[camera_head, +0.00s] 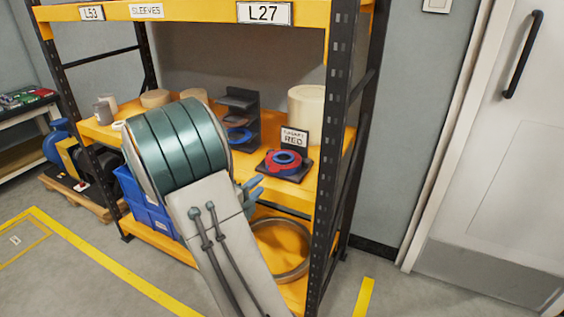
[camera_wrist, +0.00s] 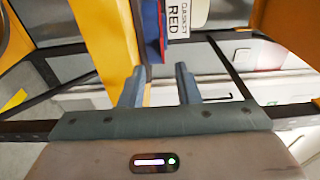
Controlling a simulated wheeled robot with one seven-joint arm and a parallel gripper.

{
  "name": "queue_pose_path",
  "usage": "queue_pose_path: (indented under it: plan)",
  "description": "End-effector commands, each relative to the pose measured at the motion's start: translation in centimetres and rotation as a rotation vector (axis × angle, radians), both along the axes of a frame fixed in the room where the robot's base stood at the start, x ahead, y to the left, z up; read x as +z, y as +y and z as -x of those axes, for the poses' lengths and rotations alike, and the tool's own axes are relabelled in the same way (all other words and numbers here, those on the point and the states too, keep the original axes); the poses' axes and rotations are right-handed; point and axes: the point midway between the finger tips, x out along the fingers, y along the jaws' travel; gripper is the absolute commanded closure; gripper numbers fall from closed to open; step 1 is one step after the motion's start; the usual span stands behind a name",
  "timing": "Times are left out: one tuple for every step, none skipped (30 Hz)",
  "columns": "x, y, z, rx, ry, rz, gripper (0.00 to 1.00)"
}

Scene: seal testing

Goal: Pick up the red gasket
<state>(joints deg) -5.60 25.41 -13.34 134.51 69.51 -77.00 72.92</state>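The red gasket (camera_head: 272,168) is a red ring on a dark stand on the yellow shelf in the head view, with a blue ring (camera_head: 287,157) at its middle. A sign reading GASKET RED (camera_head: 294,138) stands behind it. In the wrist view a thin red edge (camera_wrist: 162,32) shows beside a blue part and the sign (camera_wrist: 179,20), beyond the fingertips. My gripper (camera_head: 256,186) is left of and slightly below the gasket in the head view, apart from it. In the wrist view the fingers of my gripper (camera_wrist: 160,82) are spread with nothing between them.
A cream cylinder (camera_head: 306,107) stands behind the sign. A dark rack (camera_head: 238,110) with rings is to the left. The black rack post (camera_head: 332,150) rises at right. Blue bins (camera_head: 150,212) and a large metal ring (camera_head: 303,262) are below. Floor is free at right.

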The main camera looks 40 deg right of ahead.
Motion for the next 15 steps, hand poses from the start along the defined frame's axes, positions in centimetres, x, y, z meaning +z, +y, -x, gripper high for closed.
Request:
queue_pose_path:
  plan:
    - [0.0,-0.7,-0.1,-0.003,0.0,0.0,0.71]
    - [0.0,-0.9,-0.2,-0.002,0.0,0.0,0.71]
    - [0.0,-1.1,-0.3,-0.001,0.0,0.001,0.71]
    - [0.0,-1.3,-0.4,0.0,0.0,0.001,0.71]
    - [0.0,-1.4,-0.4,0.0,0.0,0.0,0.71]
    - [0.1,-1.5,-0.5,0.0,0.0,0.0,0.71]
    - [0.1,-1.7,-0.5,0.0,0.0,0.0,0.71]
    - [0.1,-1.8,-0.6,-0.001,0.0,0.0,0.71]
    - [0.1,-2.2,-0.7,-0.001,0.0,-0.001,0.71]
    - [0.2,-2.5,-0.8,-0.001,0.0,0.0,0.71]
    - [0.2,-2.9,-0.9,-0.002,0.0,0.0,0.71]
    - [0.3,-3.4,-1.2,-0.002,-0.001,0.001,0.71]
    - [0.3,-3.9,-1.3,-0.002,0.0,0.001,0.71]
    - [0.4,-4.4,-1.5,-0.003,0.0,0.0,0.71]
    - [0.4,-5.0,-1.7,-0.003,0.0,0.0,0.71]
